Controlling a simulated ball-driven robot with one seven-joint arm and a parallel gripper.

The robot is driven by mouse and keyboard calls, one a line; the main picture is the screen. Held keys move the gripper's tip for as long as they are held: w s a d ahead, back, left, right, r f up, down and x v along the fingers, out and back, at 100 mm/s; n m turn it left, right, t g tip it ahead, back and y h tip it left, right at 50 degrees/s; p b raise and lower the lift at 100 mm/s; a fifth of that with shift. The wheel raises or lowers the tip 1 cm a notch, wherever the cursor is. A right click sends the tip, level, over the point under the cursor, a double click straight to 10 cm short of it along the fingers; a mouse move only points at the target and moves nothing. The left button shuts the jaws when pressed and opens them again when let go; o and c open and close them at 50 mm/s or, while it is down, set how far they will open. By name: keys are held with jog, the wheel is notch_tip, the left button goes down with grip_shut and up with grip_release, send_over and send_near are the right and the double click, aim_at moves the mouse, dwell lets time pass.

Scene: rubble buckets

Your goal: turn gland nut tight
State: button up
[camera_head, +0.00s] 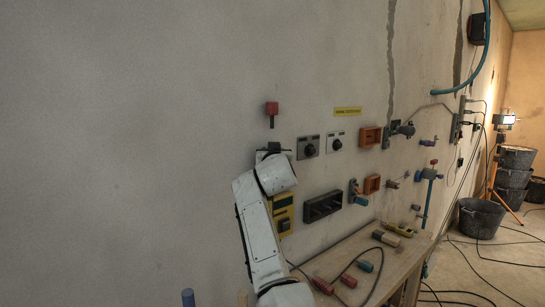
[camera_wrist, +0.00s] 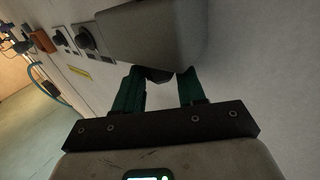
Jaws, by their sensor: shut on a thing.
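In the wrist view a grey box (camera_wrist: 165,28) sticks out from the wall, with a dark rounded piece (camera_wrist: 154,75) at its near face, which looks like the gland nut. The green fingers of my gripper (camera_wrist: 160,85) stand on either side of this piece and are shut on it. The fingers partly cover it, so its thread and how far it is seated cannot be seen. In the head view my white arm hides most of the gripper and the nut against the wall.
A wooden bench (camera_head: 345,245) with plugs and a cable stands below. Buckets (camera_head: 480,217) are far right.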

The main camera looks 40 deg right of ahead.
jog(key=shift+r, duration=0.1)
jog(key=o, duration=1.1)
jog(key=shift+c, duration=0.2)
jog(key=shift+a, duration=0.1)
jog(key=p, duration=0.2)
jog(key=n+y+p, duration=0.1)
jog(key=p, duration=0.1)
jog(key=shift+r+t+y+p, duration=0.25)
jog(key=shift+t+y+p, duration=0.05)
jog(key=shift+t, duration=0.1)
jog(key=shift+n+t+y+p, duration=0.3)
jog(key=shift+n+y+p, duration=0.15)
jog(key=shift+p, duration=0.65)
